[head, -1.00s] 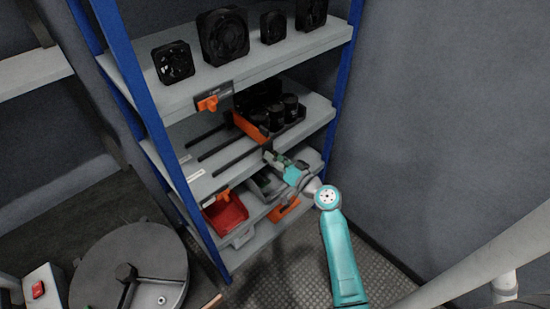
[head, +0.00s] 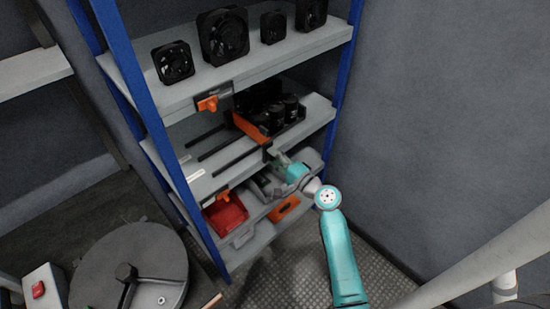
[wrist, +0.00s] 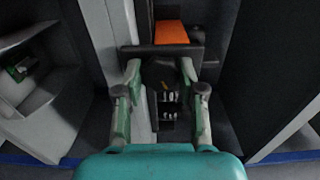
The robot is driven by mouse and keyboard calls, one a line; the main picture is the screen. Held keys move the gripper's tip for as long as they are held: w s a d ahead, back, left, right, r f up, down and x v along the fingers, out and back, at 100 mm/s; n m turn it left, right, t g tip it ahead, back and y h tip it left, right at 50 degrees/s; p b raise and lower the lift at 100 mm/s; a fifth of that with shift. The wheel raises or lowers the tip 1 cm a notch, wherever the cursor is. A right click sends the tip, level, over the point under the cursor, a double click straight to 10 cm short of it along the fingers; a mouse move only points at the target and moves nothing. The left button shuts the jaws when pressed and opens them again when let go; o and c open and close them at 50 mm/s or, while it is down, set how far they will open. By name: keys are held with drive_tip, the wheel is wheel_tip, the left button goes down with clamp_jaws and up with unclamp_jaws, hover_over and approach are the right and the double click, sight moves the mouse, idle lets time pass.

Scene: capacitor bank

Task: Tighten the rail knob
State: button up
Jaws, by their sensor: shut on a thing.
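The rail knob (wrist: 161,72) is a dark piece at the front end of the orange bar (head: 250,127) on the middle shelf. The bar also shows beyond the knob in the wrist view (wrist: 171,32). My gripper (wrist: 160,76) has one finger on each side of the knob and is shut on it. In the head view my gripper (head: 278,162) is at the shelf's front edge, and its fingers partly hide the knob. The knob's exact shape and how tight it sits cannot be told.
Black capacitors (head: 290,106) stand behind the bar, with dark slots in the shelf left of it. Fans (head: 223,34) stand on the top shelf. A red bin (head: 226,214) is on the bottom shelf. A blue post (head: 343,95) and a grey wall (head: 440,120) are at the right.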

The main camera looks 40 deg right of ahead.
drive_tip(key=m, duration=0.5)
idle(0.6)
drive_tip(key=o, duration=1.2)
drive_tip(key=shift+c, duration=0.2)
drive_tip(key=s, duration=1.2)
drive_tip(key=shift+d, duration=0.3)
